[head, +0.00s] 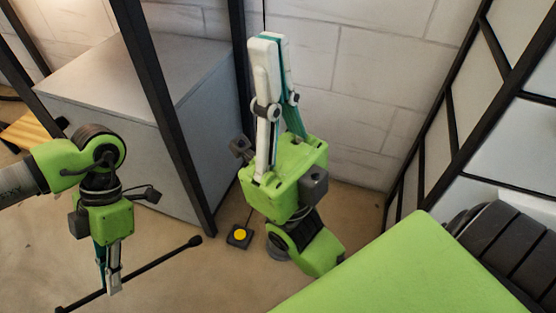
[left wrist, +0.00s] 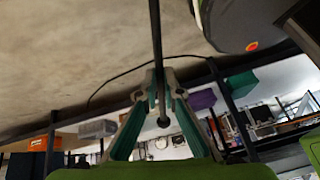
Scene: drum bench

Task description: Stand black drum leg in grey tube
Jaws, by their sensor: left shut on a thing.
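The black drum leg (head: 165,257) is a thin dark rod with a thicker knob at its right end. It slants up to the right, low over the floor at the lower left of the head view. My left gripper (head: 113,285) points down and is shut on the rod. In the left wrist view the leg (left wrist: 155,40) runs between the fingertips (left wrist: 160,85), its knob showing just past them. My right gripper (head: 268,42) points up in the middle of the head view, its fingertips together with nothing seen between them. I cannot make out the grey tube in either view.
A large grey box (head: 135,75) stands behind a black upright post (head: 165,105). A small dark pedal with a yellow button (head: 240,235) lies on the floor. A black frame (head: 450,110) stands at the right. Bare floor (head: 200,285) lies between the arms.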

